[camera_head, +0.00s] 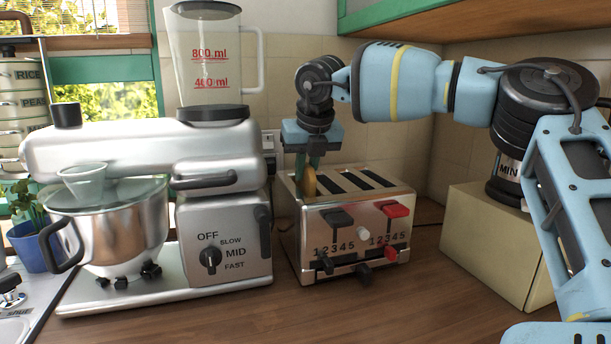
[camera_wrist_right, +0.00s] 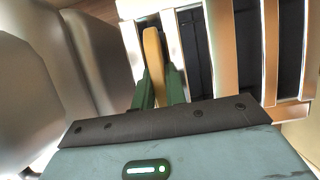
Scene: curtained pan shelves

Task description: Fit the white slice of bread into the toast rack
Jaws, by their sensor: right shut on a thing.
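My right gripper (camera_head: 308,168) points down over the left end of the silver toaster (camera_head: 345,225). It is shut on the slice of bread (camera_head: 309,183), which shows as a thin tan, crust-coloured edge held upright. In the right wrist view the slice (camera_wrist_right: 153,50) stands between the green fingers (camera_wrist_right: 160,92), in line with the leftmost slot. I cannot tell how far its lower edge is inside that slot. The other slots look dark and empty. The toaster is the only rack-like holder in view. My left gripper is not in view.
A silver stand mixer (camera_head: 225,230) stands close to the toaster's left, with a glass jug (camera_head: 210,65) on top. A cream box (camera_head: 495,240) stands to the right. The wooden counter (camera_head: 400,300) in front is clear.

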